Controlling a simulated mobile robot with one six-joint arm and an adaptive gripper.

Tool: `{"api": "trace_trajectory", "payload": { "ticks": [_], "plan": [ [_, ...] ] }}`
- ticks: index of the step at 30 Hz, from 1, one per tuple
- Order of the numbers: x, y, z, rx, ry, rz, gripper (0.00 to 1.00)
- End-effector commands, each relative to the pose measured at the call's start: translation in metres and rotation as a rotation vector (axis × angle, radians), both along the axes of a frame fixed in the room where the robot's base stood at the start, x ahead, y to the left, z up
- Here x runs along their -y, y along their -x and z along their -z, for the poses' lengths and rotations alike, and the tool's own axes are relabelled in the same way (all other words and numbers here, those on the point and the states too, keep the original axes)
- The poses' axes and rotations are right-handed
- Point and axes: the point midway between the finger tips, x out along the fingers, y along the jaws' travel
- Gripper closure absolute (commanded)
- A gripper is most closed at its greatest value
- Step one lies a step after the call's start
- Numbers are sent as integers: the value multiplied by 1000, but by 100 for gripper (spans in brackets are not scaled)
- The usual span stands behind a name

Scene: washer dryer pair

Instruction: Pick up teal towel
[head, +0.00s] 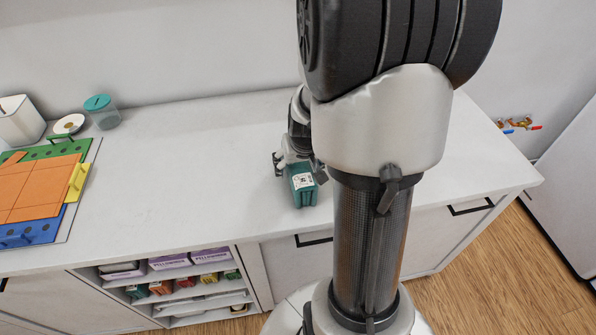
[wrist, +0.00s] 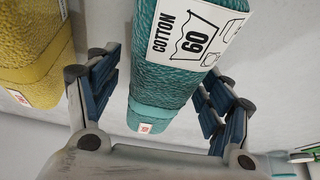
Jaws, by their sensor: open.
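The teal towel (head: 304,192) is a rolled or folded bundle on the white counter, with a white label on it. In the wrist view the teal towel (wrist: 170,95) shows close up, and the label reads "COTTON 60". My gripper (head: 297,165) is low over the counter at the towel. In the wrist view the open fingers of my gripper (wrist: 155,85) are on either side of the towel, with gaps visible beside it. Whether the fingertips reach below the towel's top cannot be told.
A yellow towel (wrist: 35,60) lies just left of my gripper in the wrist view. On the counter (head: 190,150) at left are a coloured board (head: 40,190), a teal-lidded jar (head: 101,112), a small dish (head: 69,124) and a white container (head: 20,120).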

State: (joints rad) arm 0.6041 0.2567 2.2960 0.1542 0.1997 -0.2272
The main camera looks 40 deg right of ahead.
Motion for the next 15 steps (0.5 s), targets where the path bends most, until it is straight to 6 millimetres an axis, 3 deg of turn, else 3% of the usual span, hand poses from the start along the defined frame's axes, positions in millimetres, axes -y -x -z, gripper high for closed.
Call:
{"api": "trace_trajectory", "payload": {
  "ticks": [3, 15],
  "plan": [
    [0, 0, -1, 1, 0, 0, 28],
    [0, 0, -1, 0, 0, 0, 55]
  ]
}}
